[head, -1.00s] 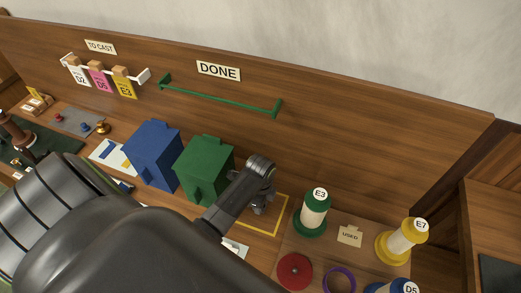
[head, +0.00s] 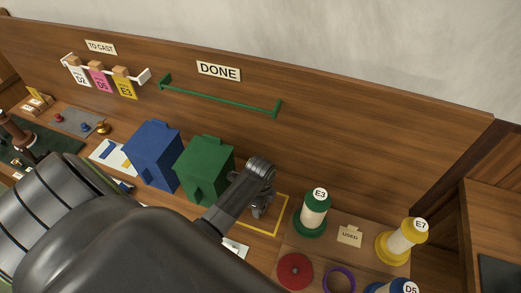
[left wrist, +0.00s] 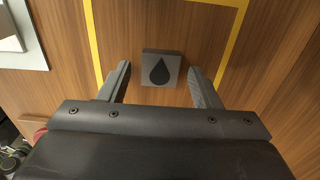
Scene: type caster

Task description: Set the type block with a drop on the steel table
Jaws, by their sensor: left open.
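The grey type block with a black drop (left wrist: 161,69) lies on the wooden bench inside a yellow outline (left wrist: 91,45), in the left wrist view. My left gripper (left wrist: 161,82) is open, with one finger on each side of the block and gaps visible on both sides. In the head view my left gripper (head: 262,200) is over the yellow outline (head: 285,215), and the block is hidden behind it. A steel plate (left wrist: 24,36) shows at the upper left of the left wrist view; I cannot tell whether it is the steel table. My right gripper is not in view.
A green box (head: 203,168) and a blue box (head: 153,155) stand left of the gripper. Spools, including a green E3 spool (head: 313,213) and a yellow E7 spool (head: 402,241), stand to the right. A green rail (head: 222,98) is on the back board.

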